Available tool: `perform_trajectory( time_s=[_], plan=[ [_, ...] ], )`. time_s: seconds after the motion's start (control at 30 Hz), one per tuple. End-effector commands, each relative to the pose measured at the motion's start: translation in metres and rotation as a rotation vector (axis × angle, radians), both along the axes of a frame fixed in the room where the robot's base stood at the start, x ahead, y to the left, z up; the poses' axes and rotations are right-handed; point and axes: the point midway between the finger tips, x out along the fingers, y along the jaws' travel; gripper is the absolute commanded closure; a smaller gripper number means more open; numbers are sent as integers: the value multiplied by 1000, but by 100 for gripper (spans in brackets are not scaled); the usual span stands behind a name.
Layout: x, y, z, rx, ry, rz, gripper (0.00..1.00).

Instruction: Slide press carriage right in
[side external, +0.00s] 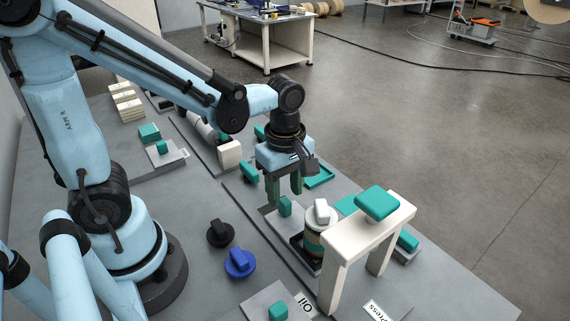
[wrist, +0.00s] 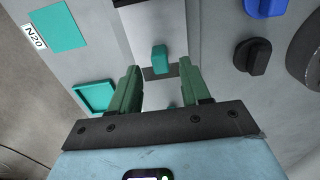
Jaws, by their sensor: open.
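The white press frame (side external: 368,232) stands at the front right, with a teal block (side external: 377,204) on top and a "Press" label (side external: 377,311) by its foot. A teal upright knob (side external: 285,207) stands on a pale slide plate just left of the press; it also shows in the wrist view (wrist: 159,57). My gripper (side external: 285,194) points down above the knob, open and empty. Its green fingers (wrist: 159,72) lie either side of the knob; contact cannot be told.
A blue knob (side external: 239,263) and a black knob (side external: 219,233) sit on the table left of the slide. A teal tray (side external: 319,177) lies behind my gripper. Another teal knob on a plate (side external: 278,311) is at the front, beside an "Oil" label (side external: 304,306).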

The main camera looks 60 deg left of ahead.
Motion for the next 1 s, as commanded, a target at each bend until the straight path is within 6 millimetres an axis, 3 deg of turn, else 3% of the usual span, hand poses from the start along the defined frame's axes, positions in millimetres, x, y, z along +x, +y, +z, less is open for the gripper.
perform_trajectory(
  time_s=[0.6,1.0],
  plan=[
    [0,0,76,0,0,0,53],
    [0,0,84,0,0,0,53]
  ],
)
